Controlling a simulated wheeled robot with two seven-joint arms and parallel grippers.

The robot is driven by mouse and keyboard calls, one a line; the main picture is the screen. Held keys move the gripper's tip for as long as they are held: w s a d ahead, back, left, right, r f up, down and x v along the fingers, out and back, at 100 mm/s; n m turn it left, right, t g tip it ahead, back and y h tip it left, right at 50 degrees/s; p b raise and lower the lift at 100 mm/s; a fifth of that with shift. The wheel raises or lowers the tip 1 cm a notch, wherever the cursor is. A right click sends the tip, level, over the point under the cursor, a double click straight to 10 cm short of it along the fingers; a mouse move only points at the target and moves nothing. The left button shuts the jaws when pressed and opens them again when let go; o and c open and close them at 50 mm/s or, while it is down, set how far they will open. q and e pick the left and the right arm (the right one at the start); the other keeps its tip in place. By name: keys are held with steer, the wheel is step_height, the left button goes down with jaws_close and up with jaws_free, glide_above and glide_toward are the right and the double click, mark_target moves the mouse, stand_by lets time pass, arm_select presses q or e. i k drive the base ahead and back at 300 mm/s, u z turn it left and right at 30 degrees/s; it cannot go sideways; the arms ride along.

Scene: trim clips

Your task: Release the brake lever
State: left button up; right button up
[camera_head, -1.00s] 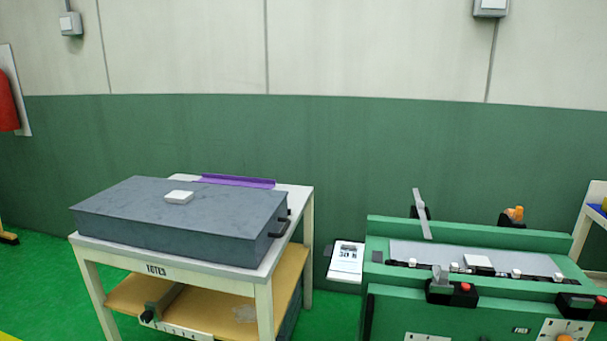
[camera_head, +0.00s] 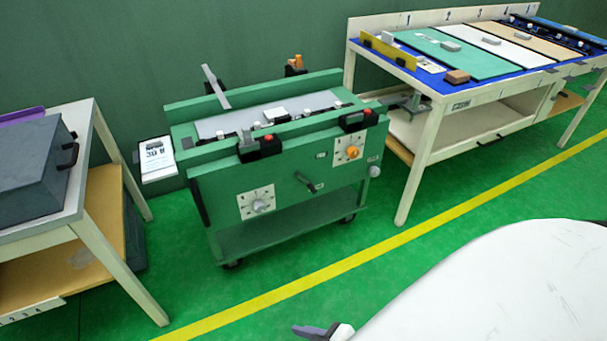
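The green wheeled machine cart (camera_head: 290,215) stands left of centre, facing me at an angle. A short black lever (camera_head: 307,183) sticks out of its front panel. A flat grey bar-like lever (camera_head: 214,88) stands tilted at its back left. No label shows which one is the brake lever. What looks like part of my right gripper (camera_head: 322,331) is cut off by the bottom edge, well apart from the cart. Its opening cannot be judged. My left gripper is out of view.
A table with a grey case (camera_head: 30,172) stands at the left. A long workbench (camera_head: 433,140) with coloured mats stands behind right. The green floor in front of the cart is clear, crossed by a yellow line (camera_head: 395,245). The large white shape at lower right is probably mine.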

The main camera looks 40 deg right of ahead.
mark_target(309, 185)
steer(key=z, duration=2.9)
steer(key=i, duration=1.2)
steer(key=u, duration=1.9)
